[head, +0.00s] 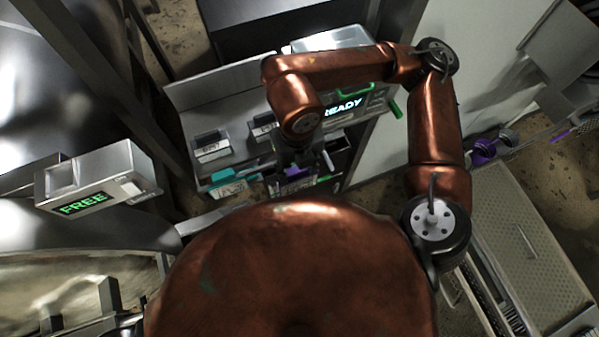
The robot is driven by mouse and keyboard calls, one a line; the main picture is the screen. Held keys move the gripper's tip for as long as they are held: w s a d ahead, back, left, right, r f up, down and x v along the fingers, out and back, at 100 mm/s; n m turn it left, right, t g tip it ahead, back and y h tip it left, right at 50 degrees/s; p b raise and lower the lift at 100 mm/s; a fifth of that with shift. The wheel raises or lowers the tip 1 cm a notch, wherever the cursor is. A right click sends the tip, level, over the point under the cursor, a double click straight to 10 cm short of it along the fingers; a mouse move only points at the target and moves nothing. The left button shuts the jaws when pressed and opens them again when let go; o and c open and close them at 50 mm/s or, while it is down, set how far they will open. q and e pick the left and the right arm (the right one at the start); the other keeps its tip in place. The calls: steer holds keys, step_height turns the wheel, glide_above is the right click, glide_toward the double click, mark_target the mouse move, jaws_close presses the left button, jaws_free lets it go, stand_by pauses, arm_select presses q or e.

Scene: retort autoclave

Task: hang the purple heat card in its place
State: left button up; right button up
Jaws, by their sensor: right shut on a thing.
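The purple heat card (298,173) shows as a small purple edge at the lower front of the grey rack (215,95). My right gripper (291,166) reaches down over the rack and is shut on the purple card. The gripper and forearm hide most of the card, and I cannot tell whether it touches the rack. A teal-topped card (235,175) hangs to its left at the rack's front edge. My left gripper is not in view.
A box with a lit READY sign (345,107) and green handles stands right of the rack. A box with a green FREE sign (83,204) is at the left. Dark-fronted slots (211,146) with labels sit on the rack. A perforated grey platform (525,250) lies lower right.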

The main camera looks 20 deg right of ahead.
steer(key=shift+w+a+f+p, duration=0.1)
steer(key=shift+w+p, duration=0.2)
steer(key=shift+w, duration=1.65)
steer(key=shift+w+f+p, duration=0.1)
steer(key=shift+w+p, duration=0.15)
steer(key=shift+w, duration=1.65)
steer(key=shift+f+b, duration=0.55)
steer(key=shift+b, duration=0.95)
steer(key=shift+f+b, duration=1.6)
steer(key=shift+b, duration=0.1)
steer(key=o, duration=1.2)
step_height(320, 180, up, 12)
steer(key=shift+r, duration=0.1)
